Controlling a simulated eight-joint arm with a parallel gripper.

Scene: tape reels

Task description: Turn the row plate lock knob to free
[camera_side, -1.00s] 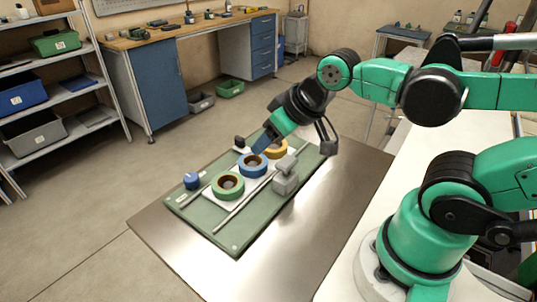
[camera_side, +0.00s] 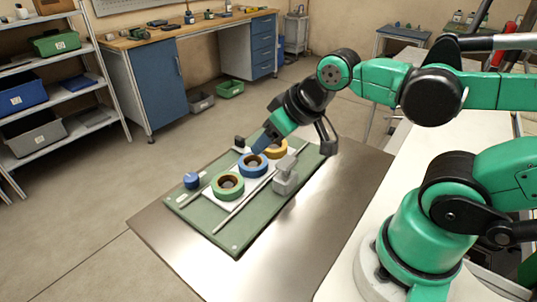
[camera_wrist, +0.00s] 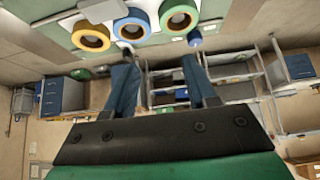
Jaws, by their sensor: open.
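The green base plate (camera_side: 235,243) carries a white row plate (camera_side: 208,197) with a green reel (camera_side: 228,194), a blue reel (camera_side: 243,168) and a yellow reel (camera_side: 281,152) in a row. A blue round knob (camera_side: 191,180) stands at the left end of the base, and a small dark knob (camera_side: 239,141) stands behind the row. I cannot tell by label which one is the lock knob. The blue knob also shows in the wrist view (camera_wrist: 194,38). My gripper (camera_side: 257,147) is open above the blue reel, apart from both knobs; its two blue fingers (camera_wrist: 156,62) hold nothing.
A grey block (camera_side: 285,182) sits by a thin metal rail (camera_side: 240,207) along the front of the reels. The metal table (camera_side: 290,240) is bare to the front right. Shelves (camera_side: 75,75) and a workbench (camera_side: 160,85) stand well behind.

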